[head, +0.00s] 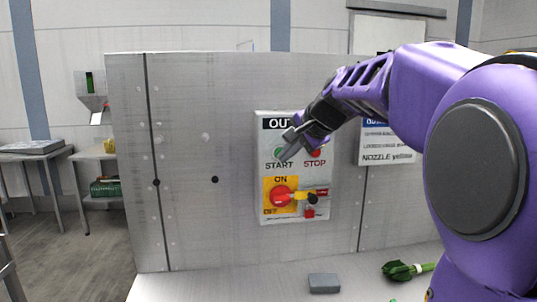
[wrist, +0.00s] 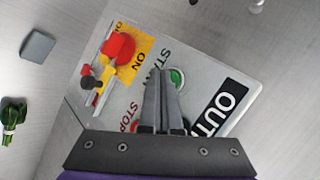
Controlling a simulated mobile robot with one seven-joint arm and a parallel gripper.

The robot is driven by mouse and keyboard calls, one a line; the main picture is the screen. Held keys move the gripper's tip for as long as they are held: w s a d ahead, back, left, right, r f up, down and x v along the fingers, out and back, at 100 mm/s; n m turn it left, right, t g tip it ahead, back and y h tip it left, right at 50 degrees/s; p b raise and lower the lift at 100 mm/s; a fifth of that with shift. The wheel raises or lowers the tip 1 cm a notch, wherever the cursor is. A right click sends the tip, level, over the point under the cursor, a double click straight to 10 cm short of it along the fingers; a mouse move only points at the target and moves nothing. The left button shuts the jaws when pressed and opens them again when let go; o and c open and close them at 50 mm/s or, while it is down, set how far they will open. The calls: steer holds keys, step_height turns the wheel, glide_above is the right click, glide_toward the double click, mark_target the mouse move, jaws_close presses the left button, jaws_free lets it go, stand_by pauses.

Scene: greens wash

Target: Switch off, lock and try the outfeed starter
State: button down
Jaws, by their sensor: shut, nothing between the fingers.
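The outfeed starter box (head: 325,222) is a light panel on the grey wall, lettered OUT at the top. Its green START button (head: 278,153) and red STOP button (head: 317,153) sit above a yellow plate (head: 270,184) marked ON and OFF. A red rotary knob (head: 281,196) is on that plate, with a yellow and black piece (head: 303,196) to its right. A small red item (head: 310,213) is below. My gripper (head: 287,154) is shut and empty, its tips at the START button; the wrist view shows the green button (wrist: 177,78) beside them. I cannot tell whether they touch.
A grey block (head: 324,283) and a green leafy bunch (head: 400,270) lie on the surface below the panel. A notice (head: 400,155) is on the wall right of the box, partly behind my arm. Side tables (head: 100,153) stand far left.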

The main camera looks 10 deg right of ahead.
steer(key=shift+w, duration=0.45)
stand_by(0.3)
steer(key=shift+s, duration=0.9)
steer(key=s+b, duration=0.2)
steer(key=s, duration=0.3)
steer(key=shift+b, duration=0.4)
steer(key=shift+r, duration=0.15)
